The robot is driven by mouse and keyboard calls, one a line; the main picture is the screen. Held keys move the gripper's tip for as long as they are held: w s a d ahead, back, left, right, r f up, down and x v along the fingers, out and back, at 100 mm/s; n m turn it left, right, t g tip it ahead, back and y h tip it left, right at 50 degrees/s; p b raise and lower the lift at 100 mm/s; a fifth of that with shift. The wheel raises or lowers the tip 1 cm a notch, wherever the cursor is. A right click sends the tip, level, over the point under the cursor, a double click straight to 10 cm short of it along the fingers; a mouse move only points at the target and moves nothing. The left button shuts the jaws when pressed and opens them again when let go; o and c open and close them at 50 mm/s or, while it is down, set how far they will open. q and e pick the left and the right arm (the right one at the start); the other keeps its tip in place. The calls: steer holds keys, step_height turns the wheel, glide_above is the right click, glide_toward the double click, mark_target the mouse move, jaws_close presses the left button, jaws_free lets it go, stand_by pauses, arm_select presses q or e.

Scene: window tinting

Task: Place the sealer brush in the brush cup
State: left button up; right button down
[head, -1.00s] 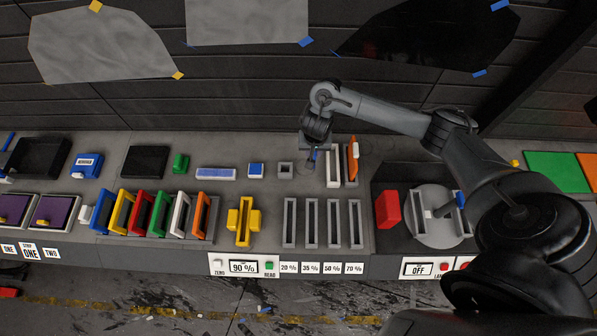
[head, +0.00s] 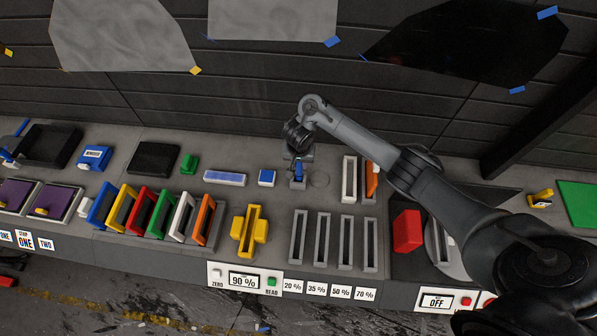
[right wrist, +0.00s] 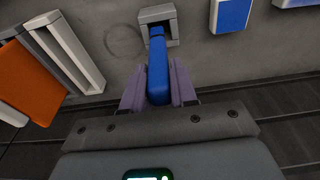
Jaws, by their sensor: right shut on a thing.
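The blue sealer brush (head: 299,171) is upright in my right gripper (head: 298,162), over the small grey square brush cup (head: 298,185). In the right wrist view the blue brush (right wrist: 158,75) sits between the two fingers of my right gripper (right wrist: 158,88), which is shut on it. The brush's far end meets the opening of the brush cup (right wrist: 172,14). Its tip is hidden, so I cannot tell how deep it goes. My left gripper is not in view.
A blue block (head: 267,177) stands left of the cup. A white frame (head: 349,180) and an orange piece (head: 372,180) stand to its right. Several grey slots (head: 322,238) lie in front. A faint circle marks bare bench beside the cup.

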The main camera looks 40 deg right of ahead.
mark_target(298, 168)
steer(key=shift+w+a+f+b, duration=0.1)
steer(key=shift+w+f+b, duration=0.1)
steer(key=shift+f+b, duration=1.05)
steer(key=shift+f, duration=0.85)
steer(key=c, duration=0.9)
jaws_free()
steer(key=shift+f, duration=0.15)
